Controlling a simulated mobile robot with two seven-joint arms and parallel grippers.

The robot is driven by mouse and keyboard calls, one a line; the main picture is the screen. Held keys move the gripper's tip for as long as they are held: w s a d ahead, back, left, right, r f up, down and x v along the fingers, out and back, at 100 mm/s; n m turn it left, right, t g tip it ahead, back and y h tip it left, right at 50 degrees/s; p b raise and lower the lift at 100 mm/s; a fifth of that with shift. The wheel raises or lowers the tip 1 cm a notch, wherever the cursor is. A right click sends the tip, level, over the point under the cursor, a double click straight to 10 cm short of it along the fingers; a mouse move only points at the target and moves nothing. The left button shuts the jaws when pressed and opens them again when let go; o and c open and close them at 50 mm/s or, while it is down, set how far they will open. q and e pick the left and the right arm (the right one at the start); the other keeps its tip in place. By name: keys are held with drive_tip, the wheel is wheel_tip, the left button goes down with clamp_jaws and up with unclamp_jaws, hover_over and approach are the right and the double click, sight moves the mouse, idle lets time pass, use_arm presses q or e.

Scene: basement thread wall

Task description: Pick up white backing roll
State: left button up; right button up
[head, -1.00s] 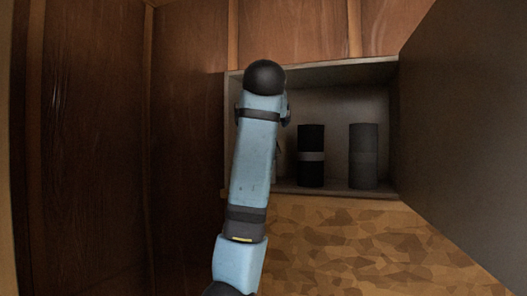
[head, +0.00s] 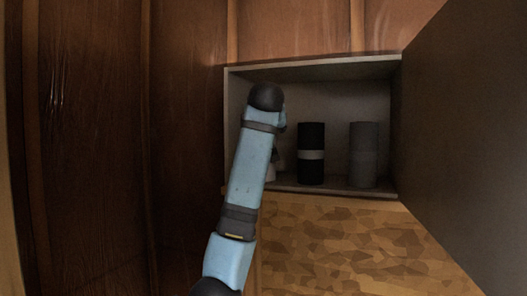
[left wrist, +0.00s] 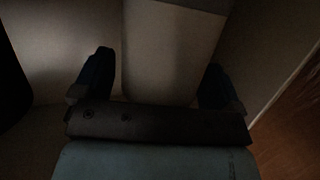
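The white backing roll (head: 270,173) stands in the open cabinet at its left end, mostly hidden behind my left arm in the head view. In the left wrist view a pale upright shape, which looks like the white roll (left wrist: 171,48), rises between the fingers. My left gripper (left wrist: 156,82) is open, with one dark finger on each side of that shape. The picture is dark, and I cannot tell whether either finger touches it. My right gripper is in neither view.
A black roll with a grey band (head: 311,154) and a grey roll (head: 363,154) stand to the right in the cabinet (head: 315,66). A large dark panel (head: 455,140) stands at the right. A wood wall (head: 95,150) is at the left.

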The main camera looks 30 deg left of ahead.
use_arm(q)
drive_tip(key=c, duration=1.2)
